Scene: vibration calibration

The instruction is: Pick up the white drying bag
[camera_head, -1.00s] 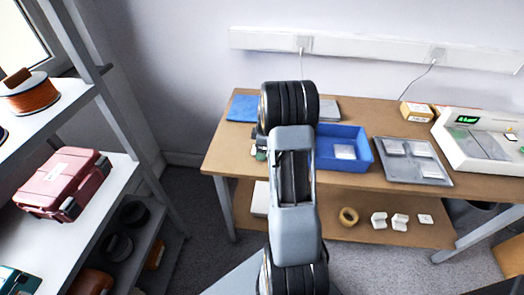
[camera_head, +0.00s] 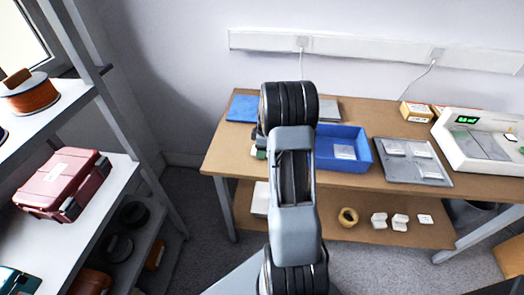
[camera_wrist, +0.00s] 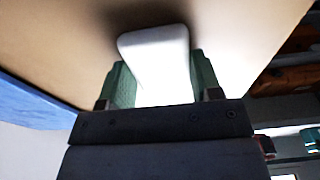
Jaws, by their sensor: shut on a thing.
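The white drying bag (camera_wrist: 158,58) is between the green fingers of my gripper (camera_wrist: 155,82) in the wrist view, and the fingers are shut on it. The bag sticks out past the fingertips against the brown table top (camera_wrist: 60,40). A dark shadow lies beside it; whether it touches the table I cannot tell. In the head view my arm hides the bag and most of my gripper; only a bit of green finger (camera_head: 261,153) shows at its left.
A blue bin (camera_head: 362,161) with a white packet (camera_head: 344,152) stands right of my arm. A grey tray (camera_head: 432,180) holds several white packets. A scale-like device (camera_head: 455,155) stands at the right. A blue pad (camera_head: 242,108) lies at the back left. Shelves (camera_head: 95,205) stand at the left.

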